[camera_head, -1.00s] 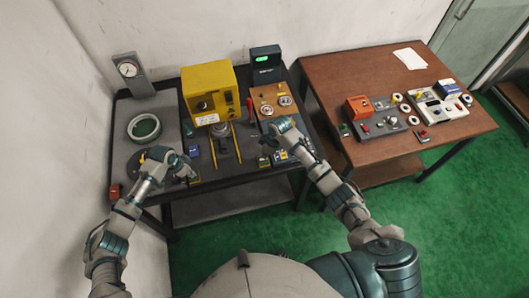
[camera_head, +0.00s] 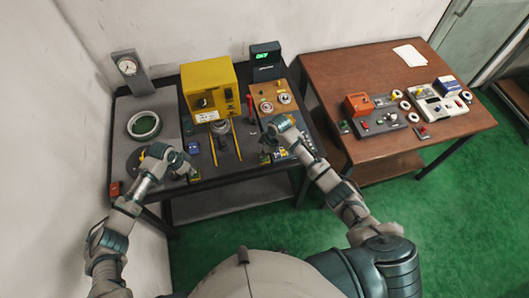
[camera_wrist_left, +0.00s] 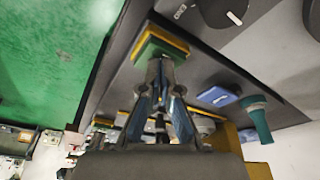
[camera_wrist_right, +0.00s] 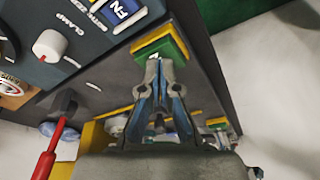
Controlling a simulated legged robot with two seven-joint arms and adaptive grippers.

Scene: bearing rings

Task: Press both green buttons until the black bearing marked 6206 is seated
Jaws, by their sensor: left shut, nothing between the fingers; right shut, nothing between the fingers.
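My left gripper (camera_wrist_left: 160,72) is shut and empty, its tips at the green button (camera_wrist_left: 158,42) on a yellow-edged base in the left wrist view. My right gripper (camera_wrist_right: 159,72) is shut and empty, its tips at the other green button (camera_wrist_right: 155,52), in the right wrist view. Contact looks close in both; how far each button is pressed I cannot tell. In the head view my left gripper (camera_head: 190,172) and right gripper (camera_head: 268,148) flank the yellow press (camera_head: 208,80). A dark round part (camera_head: 221,127) sits under the press; no 6206 mark is legible and its seating is unclear.
Other rings lie on an orange board (camera_head: 268,95). A brown table (camera_head: 330,75) stands right.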

